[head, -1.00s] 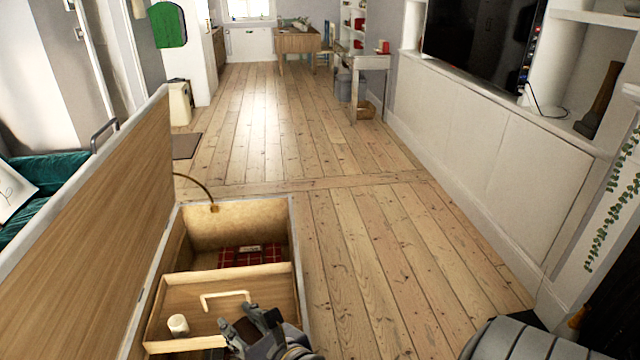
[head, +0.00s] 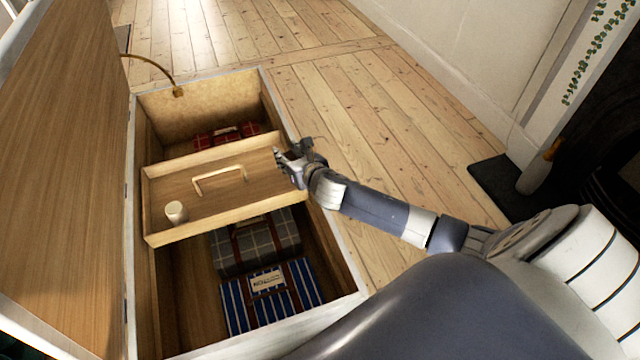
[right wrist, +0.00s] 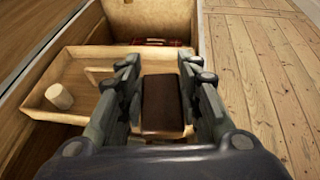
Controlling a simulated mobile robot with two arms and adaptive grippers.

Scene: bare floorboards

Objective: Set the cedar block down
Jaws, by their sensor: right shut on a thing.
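My right gripper (head: 288,160) is at the right end of the wooden tray (head: 158,188) that spans the open chest. In the right wrist view its two fingers (right wrist: 160,80) are closed on the sides of a dark brown block, the cedar block (right wrist: 162,104). The block is over the right part of the tray; I cannot tell whether it touches the tray floor. In the head view the block is mostly hidden by the gripper. My left gripper is not in view.
The tray holds a pale handle (head: 220,180) and a small cream cylinder (head: 176,212). Below are a grey plaid case (head: 257,243), a blue striped case (head: 235,308) and a red plaid one (head: 226,137). The raised lid (head: 60,170) stands left; bare floorboards (head: 400,120) lie right.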

